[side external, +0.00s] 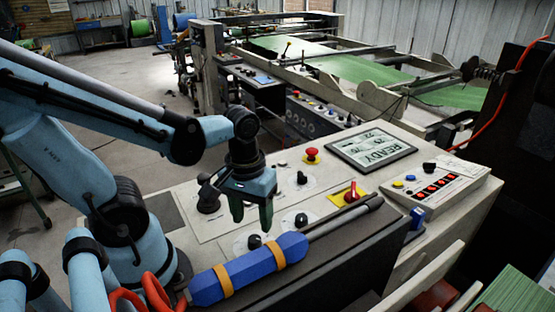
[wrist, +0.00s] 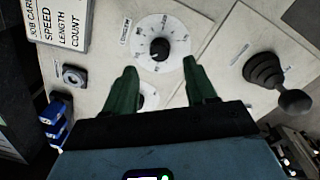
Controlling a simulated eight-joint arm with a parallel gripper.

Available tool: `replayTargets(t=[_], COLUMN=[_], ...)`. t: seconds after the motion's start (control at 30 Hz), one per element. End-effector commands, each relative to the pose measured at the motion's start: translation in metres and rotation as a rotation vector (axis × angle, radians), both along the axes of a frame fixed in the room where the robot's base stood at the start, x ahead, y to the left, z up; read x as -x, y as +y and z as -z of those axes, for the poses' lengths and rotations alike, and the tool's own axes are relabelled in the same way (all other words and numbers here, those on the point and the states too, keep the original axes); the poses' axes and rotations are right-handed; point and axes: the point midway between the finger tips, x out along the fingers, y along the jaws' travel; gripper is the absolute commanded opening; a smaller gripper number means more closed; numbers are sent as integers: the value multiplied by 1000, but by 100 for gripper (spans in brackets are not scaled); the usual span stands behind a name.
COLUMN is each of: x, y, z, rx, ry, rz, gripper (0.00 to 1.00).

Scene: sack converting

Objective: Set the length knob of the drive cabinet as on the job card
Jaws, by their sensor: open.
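The cabinet top (side external: 215,232) carries several round dials with black knobs. In the wrist view a black knob (wrist: 159,48) on a white dial lies just beyond my fingertips; the small label beside it is too small to read. Another white dial (wrist: 149,98) is partly hidden behind my gripper. The job card (wrist: 62,22) shows the words SPEED, LENGTH and COUNT; its values are out of frame. My gripper (side external: 252,218) points down over the cabinet, open and empty. Its green fingers (wrist: 159,66) are apart, with no visible contact on a knob. I cannot tell which knob is length.
A black lever (wrist: 265,72) stands beside the dials. A red mushroom button (side external: 312,155), a READY display (side external: 372,149) and a red switch on yellow (side external: 351,195) are on the cabinet. A blue tool with orange bands (side external: 248,270) lies along the front.

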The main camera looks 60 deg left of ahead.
Motion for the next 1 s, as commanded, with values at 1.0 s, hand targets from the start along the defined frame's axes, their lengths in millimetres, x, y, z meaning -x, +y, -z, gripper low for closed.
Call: replayTargets(t=[1.0], x=[2], y=[2], z=[-68], rx=[0], ry=[0], rz=[0], gripper=[56])
